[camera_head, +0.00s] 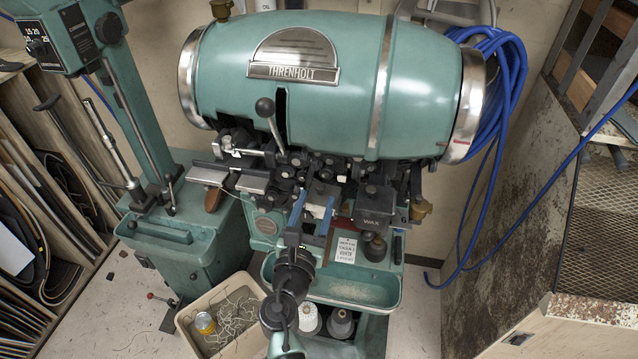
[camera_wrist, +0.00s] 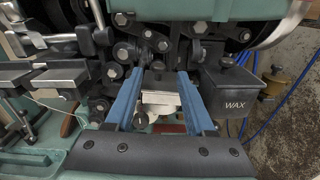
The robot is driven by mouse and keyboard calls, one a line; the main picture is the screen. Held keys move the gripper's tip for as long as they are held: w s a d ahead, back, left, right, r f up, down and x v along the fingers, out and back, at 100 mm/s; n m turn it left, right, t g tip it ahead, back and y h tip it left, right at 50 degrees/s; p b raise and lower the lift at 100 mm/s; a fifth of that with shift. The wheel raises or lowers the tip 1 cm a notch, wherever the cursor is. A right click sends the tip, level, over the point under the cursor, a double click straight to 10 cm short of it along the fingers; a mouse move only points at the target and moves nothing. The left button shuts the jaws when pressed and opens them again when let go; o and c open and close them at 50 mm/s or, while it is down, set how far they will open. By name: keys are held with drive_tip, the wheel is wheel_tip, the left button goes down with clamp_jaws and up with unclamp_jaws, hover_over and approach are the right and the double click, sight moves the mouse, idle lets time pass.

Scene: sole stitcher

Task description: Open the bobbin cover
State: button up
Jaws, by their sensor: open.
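The green stitcher (camera_head: 320,85) marked THRENHOLT stands in front of me. My gripper (camera_head: 317,198) is at the dark mechanism below its drum. In the wrist view, my gripper (camera_wrist: 160,76) has its two blue fingers apart. Between them is a small pale metal block (camera_wrist: 160,102) with a dark block (camera_wrist: 157,79) behind it. This pale block may be the bobbin cover; I cannot tell for sure. The fingers stand on either side of it, and I cannot tell whether they touch it. A small round knob (camera_wrist: 141,117) shows beside the left finger.
A dark WAX box (camera_wrist: 231,88) sits close to the right of my gripper. Metal plates (camera_wrist: 57,80) and rods stand to the left. A ball-topped lever (camera_head: 265,107) rises above. A green tray (camera_head: 355,289) and a bin of thread scraps (camera_head: 186,322) lie below.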

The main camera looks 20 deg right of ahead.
sight(319, 190)
drive_tip(key=shift+x, duration=2.55)
clamp_jaws()
